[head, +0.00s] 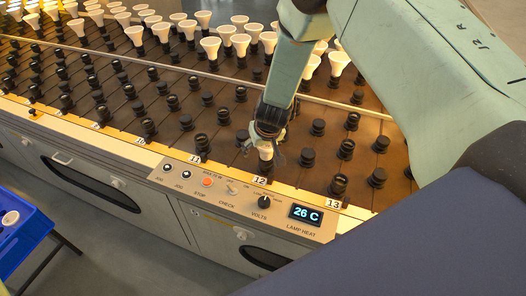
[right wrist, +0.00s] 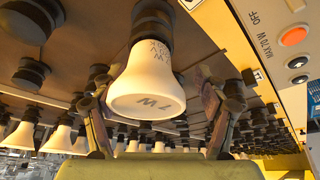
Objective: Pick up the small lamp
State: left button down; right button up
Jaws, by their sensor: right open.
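The small lamp (right wrist: 148,80) is a white flared bulb marked "7W" on its face, with its base in a black socket. It fills the middle of the right wrist view, and in the head view its white body (head: 266,152) shows partly under the gripper, near label 12. My right gripper (head: 267,136) is over the lamp. In the right wrist view my right gripper (right wrist: 153,92) is open, with a finger on each side of the lamp and visible gaps. My left gripper is not in view.
Rows of dark sockets (head: 186,122) surround the lamp on the rack. Several larger white lamps (head: 210,46) stand at the back. A control panel (head: 215,207) reading 26 C lies in front. A blue tray (head: 22,245) with a white round item is at lower left.

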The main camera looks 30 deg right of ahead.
jog(key=shift+s+d+f, duration=0.15)
jog(key=shift+s+d, duration=0.05)
jog(key=shift+d, duration=0.6)
jog(key=shift+c, duration=0.3)
jog(key=shift+w+a, duration=0.2)
jog(key=shift+a, duration=0.4)
jog(key=c, duration=0.4)
jog(key=shift+c, duration=0.9)
jog(key=shift+s+d, duration=0.15)
jog(key=shift+d, duration=0.3)
jog(key=c, duration=0.5)
jog(key=shift+a, duration=0.3)
jog(key=shift+c, duration=0.3)
jog(key=shift+d, duration=0.1)
